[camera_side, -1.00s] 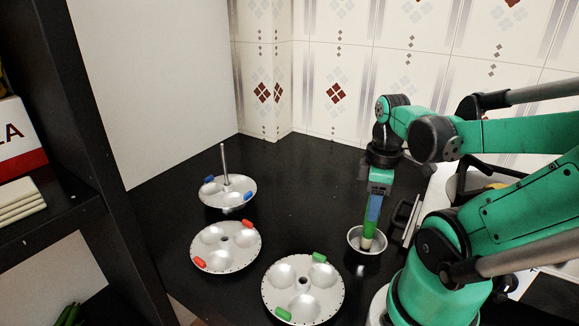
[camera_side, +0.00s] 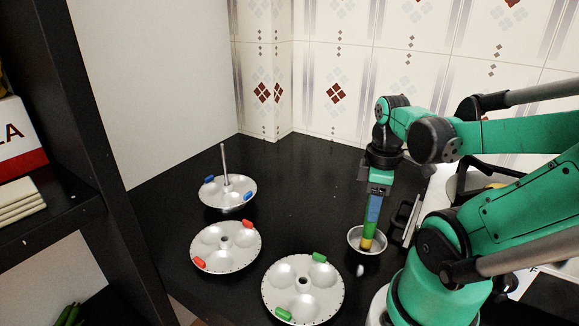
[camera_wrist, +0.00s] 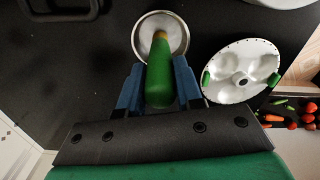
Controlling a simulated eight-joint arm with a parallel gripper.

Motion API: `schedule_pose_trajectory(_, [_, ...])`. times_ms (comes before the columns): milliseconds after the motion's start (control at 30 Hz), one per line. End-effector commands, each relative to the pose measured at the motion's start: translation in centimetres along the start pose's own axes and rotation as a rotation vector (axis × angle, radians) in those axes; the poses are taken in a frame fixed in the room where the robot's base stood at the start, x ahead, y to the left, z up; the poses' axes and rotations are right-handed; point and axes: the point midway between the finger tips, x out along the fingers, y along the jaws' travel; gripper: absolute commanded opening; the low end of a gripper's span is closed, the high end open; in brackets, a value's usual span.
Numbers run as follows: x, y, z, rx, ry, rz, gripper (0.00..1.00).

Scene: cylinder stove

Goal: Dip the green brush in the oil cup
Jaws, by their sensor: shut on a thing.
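The green brush (camera_side: 369,230) is held nearly upright, tip down, in my gripper (camera_side: 373,209). Its yellowish tip (camera_side: 366,243) is inside the metal oil cup (camera_side: 353,236); whether it touches the bottom cannot be told. In the wrist view the green handle (camera_wrist: 159,85) lies between the blue fingers of my gripper (camera_wrist: 159,78), which are shut on it. The tip there overlaps the round oil cup (camera_wrist: 181,40). The oil itself cannot be made out.
A silver dimpled plate with green pieces (camera_side: 303,301) stands left of the cup, nearer the camera. A plate with red pieces (camera_side: 225,262) and one with blue pieces and a rod (camera_side: 213,200) stand farther left. A dark handled object (camera_side: 411,222) is close right of the cup.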

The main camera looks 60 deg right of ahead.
Motion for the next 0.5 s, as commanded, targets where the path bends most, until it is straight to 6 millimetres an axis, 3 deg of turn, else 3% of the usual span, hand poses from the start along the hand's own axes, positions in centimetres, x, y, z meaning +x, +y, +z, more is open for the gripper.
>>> schedule_pose_trajectory(500, [-3.8,0.0,0.0,0.000,0.000,0.000,0.00])
